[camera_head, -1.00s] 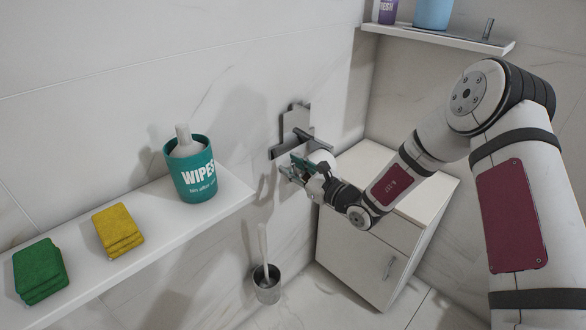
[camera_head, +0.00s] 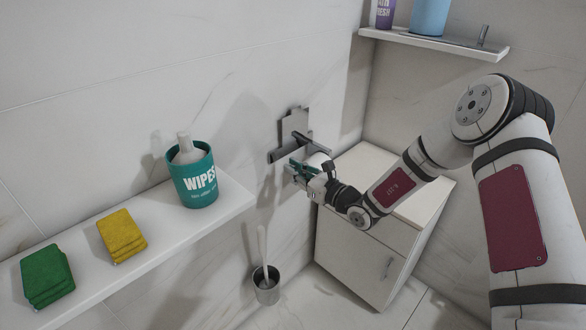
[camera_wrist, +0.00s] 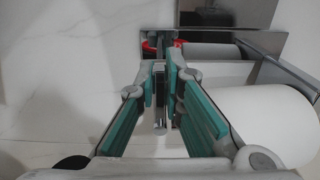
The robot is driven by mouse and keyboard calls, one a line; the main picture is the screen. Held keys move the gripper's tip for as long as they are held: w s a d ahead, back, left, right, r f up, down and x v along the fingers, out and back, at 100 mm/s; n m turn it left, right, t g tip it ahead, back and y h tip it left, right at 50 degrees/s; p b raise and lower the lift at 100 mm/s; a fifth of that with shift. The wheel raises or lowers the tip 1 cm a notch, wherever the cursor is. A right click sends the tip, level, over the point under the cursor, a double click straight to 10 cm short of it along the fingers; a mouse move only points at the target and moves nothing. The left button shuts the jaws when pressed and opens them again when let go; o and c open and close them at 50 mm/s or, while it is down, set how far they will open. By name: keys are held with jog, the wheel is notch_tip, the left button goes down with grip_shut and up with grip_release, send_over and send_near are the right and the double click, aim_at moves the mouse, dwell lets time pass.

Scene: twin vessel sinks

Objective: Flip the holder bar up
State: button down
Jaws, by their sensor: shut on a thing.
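The paper holder is a grey metal fixture on the wall, with a back plate (camera_head: 294,121) and a dark bar assembly below it. A white paper roll (camera_wrist: 262,115) is at the right in the wrist view, with a dark rod beside it. My gripper (camera_head: 298,168) is at the holder in the head view. In the wrist view my teal-padded fingers (camera_wrist: 166,72) are close together around a thin metal piece, the holder bar (camera_wrist: 160,108), which hangs down between them. The fingers hide part of the bar, and its exact tilt is hard to tell.
A white shelf (camera_head: 88,284) at left carries a teal wipes tub (camera_head: 196,184), yellow cloths (camera_head: 121,236) and green cloths (camera_head: 47,276). A white cabinet (camera_head: 362,249) stands below my arm. A brush cup (camera_head: 266,287) is on the floor. Another shelf (camera_head: 437,47) is upper right.

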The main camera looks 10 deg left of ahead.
jog(key=c, duration=1.7)
grip_release()
jog(key=shift+d, duration=0.1)
jog(key=v, duration=1.2)
